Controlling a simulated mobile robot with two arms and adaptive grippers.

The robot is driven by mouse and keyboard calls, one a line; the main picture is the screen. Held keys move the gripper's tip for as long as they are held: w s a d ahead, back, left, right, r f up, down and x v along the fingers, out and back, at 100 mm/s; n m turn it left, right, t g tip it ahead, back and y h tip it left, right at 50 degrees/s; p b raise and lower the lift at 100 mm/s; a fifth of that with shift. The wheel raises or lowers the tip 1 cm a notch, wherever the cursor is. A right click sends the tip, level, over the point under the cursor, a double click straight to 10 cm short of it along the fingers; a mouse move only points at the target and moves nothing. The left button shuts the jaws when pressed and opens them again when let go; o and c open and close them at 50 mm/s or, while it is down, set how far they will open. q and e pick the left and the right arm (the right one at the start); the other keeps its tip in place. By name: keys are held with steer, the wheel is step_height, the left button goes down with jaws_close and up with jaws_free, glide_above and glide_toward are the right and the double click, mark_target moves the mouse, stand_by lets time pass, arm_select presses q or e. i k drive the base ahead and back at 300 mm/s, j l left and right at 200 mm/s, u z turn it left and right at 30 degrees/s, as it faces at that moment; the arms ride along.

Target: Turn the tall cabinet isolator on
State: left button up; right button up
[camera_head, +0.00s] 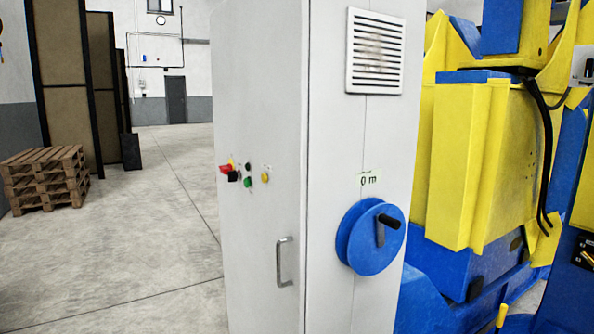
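The tall white cabinet (262,70) stands upright in the middle of the view. A metal door handle (284,262) sits lower on the same face. Neither of my grippers shows in this view.
A blue handwheel (366,240) with a black crank sticks out from the cabinet's right face, below a vent grille (375,52). The large yellow and blue positioner (470,160) stands close on the right. Stacked pallets (45,178) lie at left; the floor between is clear.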

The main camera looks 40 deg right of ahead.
mark_target(224, 170)
steer(key=z, duration=0.8)
